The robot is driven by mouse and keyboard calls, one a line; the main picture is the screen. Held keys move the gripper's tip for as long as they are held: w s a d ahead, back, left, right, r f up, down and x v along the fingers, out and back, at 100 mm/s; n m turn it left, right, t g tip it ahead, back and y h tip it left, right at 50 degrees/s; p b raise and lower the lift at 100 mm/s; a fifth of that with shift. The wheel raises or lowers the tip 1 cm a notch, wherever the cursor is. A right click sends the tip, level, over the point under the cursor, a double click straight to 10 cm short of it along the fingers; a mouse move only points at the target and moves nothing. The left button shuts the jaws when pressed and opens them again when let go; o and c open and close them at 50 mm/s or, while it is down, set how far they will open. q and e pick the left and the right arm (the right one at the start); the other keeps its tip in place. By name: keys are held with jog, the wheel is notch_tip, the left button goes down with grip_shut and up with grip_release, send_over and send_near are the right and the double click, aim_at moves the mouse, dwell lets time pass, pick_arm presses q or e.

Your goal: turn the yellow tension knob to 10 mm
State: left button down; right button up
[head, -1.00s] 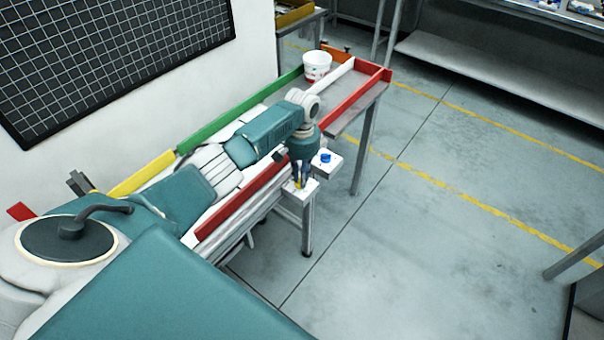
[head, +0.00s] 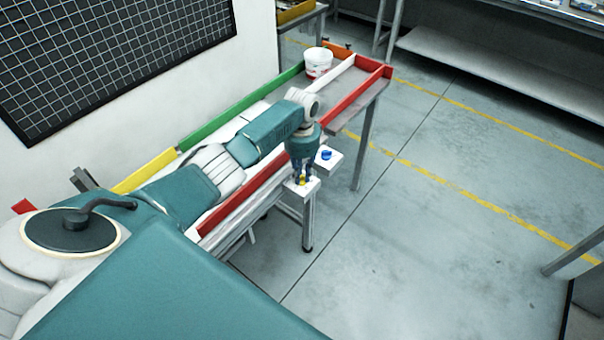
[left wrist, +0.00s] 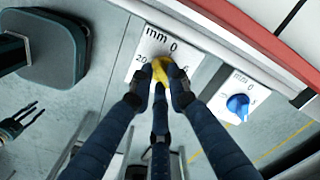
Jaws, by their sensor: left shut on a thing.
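The yellow tension knob (left wrist: 160,70) sits on a white dial plate (left wrist: 143,50) at the top middle of the left wrist view. The plate reads "mm" and 0, with 20 to the left and what looks like 6 to the right; the fingers hide the rest. I cannot tell the knob's pointer setting. My left gripper (left wrist: 161,88) is shut on the knob, fingers around it; the gripper also shows in the head view (head: 303,179), pointing down onto the plate. My right gripper (left wrist: 20,123) shows small at the left edge of the left wrist view, fingers apart and empty.
A blue knob (left wrist: 238,106) on its own white plate (left wrist: 257,92) is beside the yellow one. A red rail (head: 245,200) runs along the bench's near edge. A white bucket (head: 318,62) stands at the bench's far end. The floor to the right is clear.

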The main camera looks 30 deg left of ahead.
aim_at(302, 177)
pick_arm(q)
jog(key=shift+r+m, duration=0.1)
jog(key=shift+m, duration=1.1)
jog(key=c, duration=1.7)
grip_release()
jog(key=shift+o, duration=0.2)
notch_tip(302, 177, up, 12)
